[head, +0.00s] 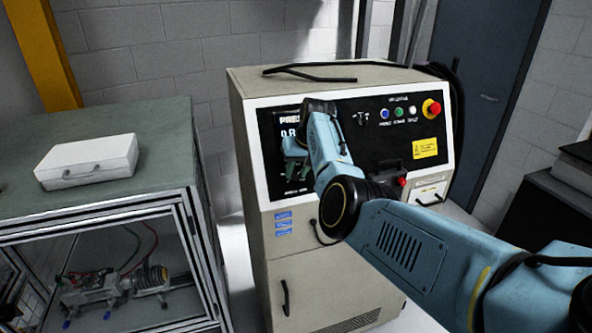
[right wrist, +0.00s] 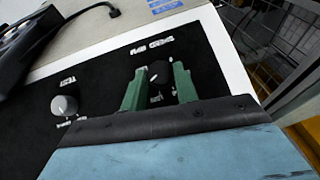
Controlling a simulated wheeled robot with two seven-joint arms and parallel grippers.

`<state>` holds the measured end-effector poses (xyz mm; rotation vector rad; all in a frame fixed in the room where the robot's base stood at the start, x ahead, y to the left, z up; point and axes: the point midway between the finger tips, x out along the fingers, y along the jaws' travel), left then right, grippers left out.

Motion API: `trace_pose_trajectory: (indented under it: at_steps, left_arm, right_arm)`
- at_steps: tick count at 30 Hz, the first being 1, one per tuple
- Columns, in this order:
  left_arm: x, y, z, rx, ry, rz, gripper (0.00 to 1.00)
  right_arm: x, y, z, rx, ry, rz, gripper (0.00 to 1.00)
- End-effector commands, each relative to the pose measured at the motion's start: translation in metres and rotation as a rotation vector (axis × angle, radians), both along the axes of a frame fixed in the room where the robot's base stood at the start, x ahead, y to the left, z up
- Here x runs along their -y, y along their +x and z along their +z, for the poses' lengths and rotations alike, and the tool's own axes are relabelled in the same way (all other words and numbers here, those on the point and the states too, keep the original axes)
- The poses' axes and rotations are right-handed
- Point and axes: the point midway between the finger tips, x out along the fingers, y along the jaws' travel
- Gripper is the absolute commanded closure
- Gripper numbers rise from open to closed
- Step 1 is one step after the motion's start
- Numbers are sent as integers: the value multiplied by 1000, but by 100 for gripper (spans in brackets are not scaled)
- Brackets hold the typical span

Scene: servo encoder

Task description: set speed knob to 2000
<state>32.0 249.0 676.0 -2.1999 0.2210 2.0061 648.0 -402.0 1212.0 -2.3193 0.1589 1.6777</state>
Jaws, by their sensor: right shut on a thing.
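The speed knob (right wrist: 159,74) is small and black on the black control panel (right wrist: 35,130), under a label that appears upside down in the right wrist view. My right gripper (right wrist: 157,82) has its two green fingers on either side of the knob and is shut on it. In the head view the right gripper (head: 297,166) is at the left part of the panel, and its fingers and arm hide the knob and part of the display (head: 285,130). The display's digits are mostly hidden, so the speed cannot be read. My left gripper is not in view.
A grey knob (right wrist: 64,106) sits beside the speed knob. A red emergency button (head: 431,108) and small coloured buttons (head: 398,112) are at the panel's upper right. A black cable (head: 310,72) lies on the cabinet top. A green-topped bench (head: 160,150) with a white case (head: 88,160) stands left.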

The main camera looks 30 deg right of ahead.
Motion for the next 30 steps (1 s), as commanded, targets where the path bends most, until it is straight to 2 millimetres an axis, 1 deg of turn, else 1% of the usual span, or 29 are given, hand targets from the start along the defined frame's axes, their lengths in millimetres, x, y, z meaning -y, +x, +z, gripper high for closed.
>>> trace_pose_trajectory:
  at_steps: [1, 6, 12, 18, 30]
  left_arm:
    - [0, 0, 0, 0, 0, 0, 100]
    - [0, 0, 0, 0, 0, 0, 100]
    - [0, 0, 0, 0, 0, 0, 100]
    - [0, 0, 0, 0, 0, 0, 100]
    - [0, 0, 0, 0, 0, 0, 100]
  right_arm:
    - [0, -1, -3, 3, 36, -16, 93]
    - [2, -2, -3, 26, 133, -62, 93]
    - [2, -3, -4, 44, 209, -99, 93]
    - [3, -3, -5, 51, 244, -116, 93]
    - [2, -3, -5, 53, 252, -118, 93]
